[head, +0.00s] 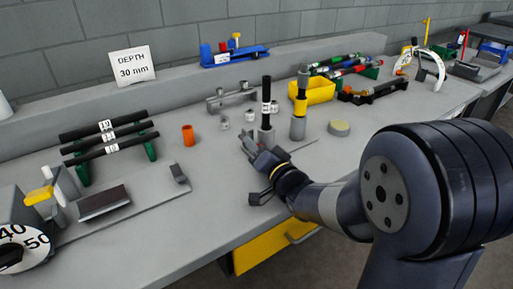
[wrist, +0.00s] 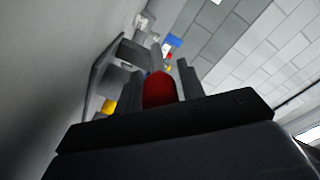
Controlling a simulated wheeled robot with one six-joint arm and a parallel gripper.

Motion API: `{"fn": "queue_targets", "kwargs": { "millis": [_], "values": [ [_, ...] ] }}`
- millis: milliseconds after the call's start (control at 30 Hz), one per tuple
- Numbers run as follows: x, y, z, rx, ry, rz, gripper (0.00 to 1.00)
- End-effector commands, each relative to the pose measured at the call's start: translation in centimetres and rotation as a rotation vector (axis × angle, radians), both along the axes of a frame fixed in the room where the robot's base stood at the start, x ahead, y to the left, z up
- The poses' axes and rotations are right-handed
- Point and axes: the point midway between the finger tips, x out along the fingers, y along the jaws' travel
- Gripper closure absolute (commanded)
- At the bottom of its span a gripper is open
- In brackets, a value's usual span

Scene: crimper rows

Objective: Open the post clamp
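A grey upright post (head: 299,128) with a yellow band and a grey top stands on the bench. To its left stands a dark rod (head: 266,92) with a white label, in a grey base (head: 265,134). I cannot make out which part is the post clamp. My gripper (head: 248,146) is low over the bench, just in front of the dark rod's base. In the wrist view its two dark fingers are apart, with a red rounded piece (wrist: 160,88) showing between them. A narrow gap shows on its right; contact on the left cannot be told. This red piece is hidden in the head view.
A rack of black rods (head: 110,137) and a depth sign (head: 133,66) are at left. A dial (head: 24,246) is at front left. An orange cup (head: 188,135), a yellow bin (head: 312,92) and a round tan disc (head: 339,128) stand nearby. Bare bench lies left of my gripper.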

Motion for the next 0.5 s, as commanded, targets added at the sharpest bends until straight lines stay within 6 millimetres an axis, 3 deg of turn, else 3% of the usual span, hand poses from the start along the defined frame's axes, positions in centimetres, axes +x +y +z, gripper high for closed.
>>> {"fn": "queue_targets", "kwargs": {
  "millis": [67, 500],
  "values": [
    [-0.02, -0.01, 0.0, 0.0, 0.0, 0.0, 0.64],
    [-0.03, -0.03, -0.01, 0.0, 0.0, 0.0, 1.0]
  ]
}}
